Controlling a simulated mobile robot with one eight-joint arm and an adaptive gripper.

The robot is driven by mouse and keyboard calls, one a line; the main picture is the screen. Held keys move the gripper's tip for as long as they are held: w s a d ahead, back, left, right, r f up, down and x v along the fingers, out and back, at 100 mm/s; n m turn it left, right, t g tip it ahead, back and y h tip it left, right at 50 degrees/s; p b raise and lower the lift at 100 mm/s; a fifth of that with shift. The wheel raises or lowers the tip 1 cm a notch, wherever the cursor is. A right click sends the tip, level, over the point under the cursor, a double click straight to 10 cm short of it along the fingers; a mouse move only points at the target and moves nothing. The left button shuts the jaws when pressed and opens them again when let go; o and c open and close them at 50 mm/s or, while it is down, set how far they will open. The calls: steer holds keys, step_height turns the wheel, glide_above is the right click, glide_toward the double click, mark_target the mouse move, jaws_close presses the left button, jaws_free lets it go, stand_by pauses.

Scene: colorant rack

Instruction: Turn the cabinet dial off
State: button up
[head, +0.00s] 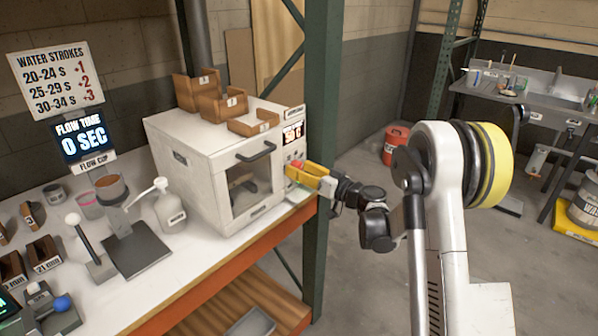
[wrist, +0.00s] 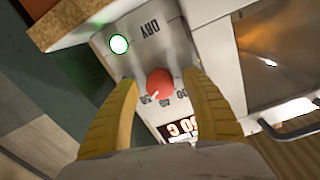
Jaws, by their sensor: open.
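The white cabinet (head: 200,160) stands on the bench, with a narrow control panel at its right front edge. In the wrist view, the red round dial (wrist: 160,82) sits on the pale panel (wrist: 150,55) among printed numbers. A white pointer mark shows on the dial's lower left, towards the numbers. My yellow gripper (wrist: 160,78) is open, one finger on each side of the dial, with visible gaps. In the head view, my gripper (head: 312,174) is at the panel; the dial shows only as a bit of red beside it.
A round, green-rimmed light (wrist: 119,43) sits near "DRY" on the panel. A lit display (head: 293,133) is above my gripper. The cabinet door handle (head: 256,152) juts out to the left. A green rack post (head: 322,120) stands close behind my gripper. Open floor lies right.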

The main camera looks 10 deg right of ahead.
jaws_close()
